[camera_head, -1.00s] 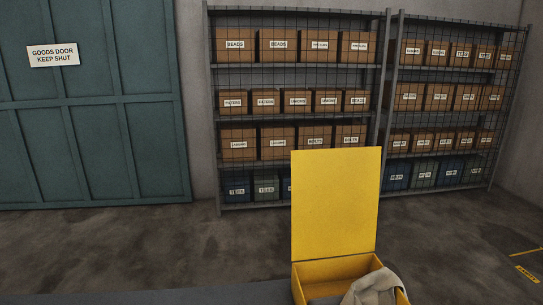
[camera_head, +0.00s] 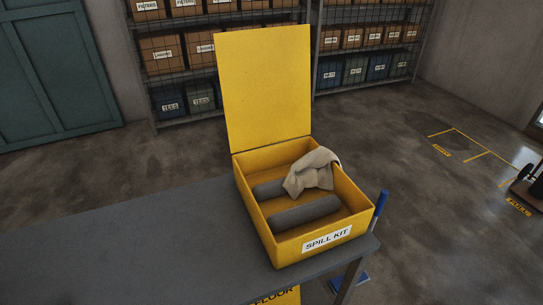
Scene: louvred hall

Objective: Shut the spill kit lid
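The yellow spill kit (camera_head: 254,224) stands on a dark grey bench near its right end. Its flat yellow lid (camera_head: 266,88) stands upright, hinged at the box's far edge. Inside lie grey rolls, one in front (camera_head: 304,212) and another behind it partly covered. A beige cloth (camera_head: 312,172) is bunched over the right side and drapes on the right rim, near the hinge. A white label on the front wall reads SPILL KIT. Neither of my grippers is in view.
The grey bench top (camera_head: 120,250) is clear to the left of the box. A blue-handled tool (camera_head: 381,208) stands just past the bench's right end. Shelves of cartons (camera_head: 180,55) and a teal door (camera_head: 50,75) are behind. Open floor lies at right, with a wheeled cart (camera_head: 530,185).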

